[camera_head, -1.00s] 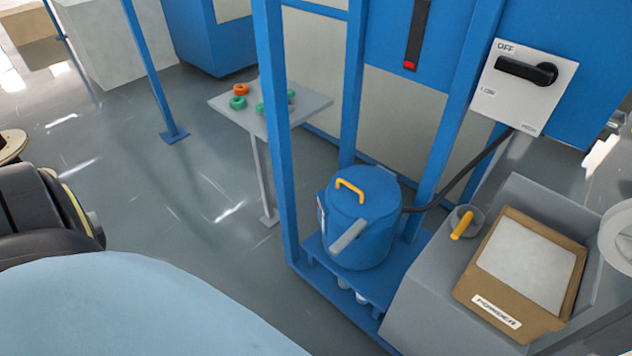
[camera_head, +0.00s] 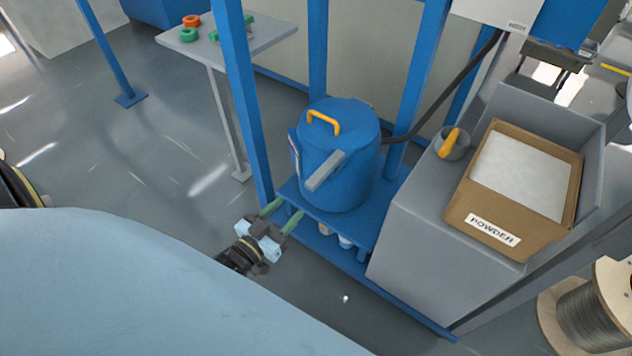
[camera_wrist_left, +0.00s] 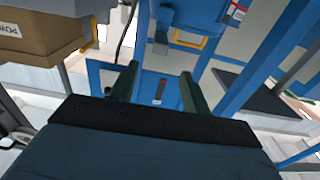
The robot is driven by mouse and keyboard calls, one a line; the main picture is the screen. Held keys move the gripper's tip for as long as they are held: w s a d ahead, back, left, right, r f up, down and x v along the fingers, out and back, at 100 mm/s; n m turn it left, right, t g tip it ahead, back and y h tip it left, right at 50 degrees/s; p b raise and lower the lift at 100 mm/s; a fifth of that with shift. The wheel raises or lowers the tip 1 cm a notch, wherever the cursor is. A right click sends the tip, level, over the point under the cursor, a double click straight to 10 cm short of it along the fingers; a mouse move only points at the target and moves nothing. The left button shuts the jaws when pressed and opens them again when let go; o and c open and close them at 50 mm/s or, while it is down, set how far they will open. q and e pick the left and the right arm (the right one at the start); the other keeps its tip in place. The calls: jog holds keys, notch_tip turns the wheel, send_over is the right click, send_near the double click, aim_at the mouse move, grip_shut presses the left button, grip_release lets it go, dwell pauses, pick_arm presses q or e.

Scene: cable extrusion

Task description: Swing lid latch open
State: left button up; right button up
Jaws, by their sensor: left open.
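A blue round drum (camera_head: 342,165) with a blue lid (camera_head: 338,118) and a yellow lid handle (camera_head: 323,122) stands on a blue shelf inside a blue frame. A grey bar-shaped latch (camera_head: 325,171) lies slanted against the drum's front side, just under the lid rim. My left gripper (camera_head: 282,211) is below and to the left of the drum, apart from the latch. Its two green fingers are spread and empty. In the left wrist view the open fingers (camera_wrist_left: 156,88) show with nothing between them. My right gripper is not in view.
Blue posts (camera_head: 243,105) stand beside the drum. A grey bench (camera_head: 420,220) to the right holds an open cardboard powder box (camera_head: 482,223) and a scoop with a yellow handle (camera_head: 450,142). A small table (camera_head: 262,38) with rings stands behind left. A cable spool (camera_head: 590,312) is at lower right.

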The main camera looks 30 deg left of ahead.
aim_at(316, 177)
pick_arm(q)
jog(key=w+b, duration=0.1)
jog(key=w, duration=0.2)
jog(key=w+b, duration=0.1)
jog(key=w, duration=0.3)
jog(key=w+b, duration=0.1)
jog(key=w, duration=0.3)
jog(key=shift+d+f, duration=0.1)
jog(key=shift+d, duration=0.3)
jog(key=shift+w+d, duration=0.1)
jog(key=shift+w, duration=0.7)
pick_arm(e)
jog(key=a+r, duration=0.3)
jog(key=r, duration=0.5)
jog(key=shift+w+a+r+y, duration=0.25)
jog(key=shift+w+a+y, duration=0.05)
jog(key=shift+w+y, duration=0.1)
pick_arm(q)
jog(key=shift+c, duration=0.5)
grip_shut()
